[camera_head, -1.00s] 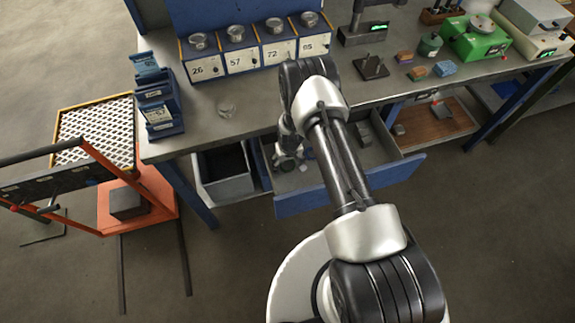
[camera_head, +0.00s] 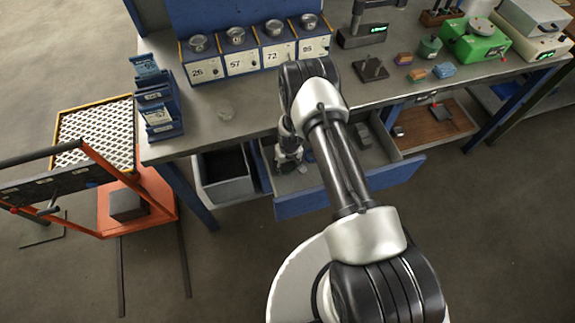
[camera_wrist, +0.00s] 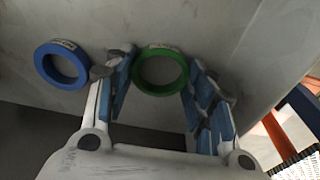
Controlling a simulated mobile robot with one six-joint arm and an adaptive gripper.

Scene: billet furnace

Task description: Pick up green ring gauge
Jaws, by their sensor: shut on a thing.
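The green ring gauge (camera_wrist: 161,71) sits between the two fingers of my gripper (camera_wrist: 158,78) in the wrist view, with a small pale label on its top edge. My gripper is shut on it, one finger at each side. In the head view my gripper (camera_head: 288,162) is low inside the open drawer (camera_head: 345,183) under the bench. The ring cannot be made out there. A clear gap between ring and drawer floor cannot be told.
A blue ring (camera_wrist: 62,65) lies left of my gripper on the grey drawer floor. A grey bin (camera_head: 223,176) is beside the drawer. The workbench (camera_head: 225,110) overhangs behind, carrying numbered boxes (camera_head: 242,62). An orange cart (camera_head: 155,195) stands at the left.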

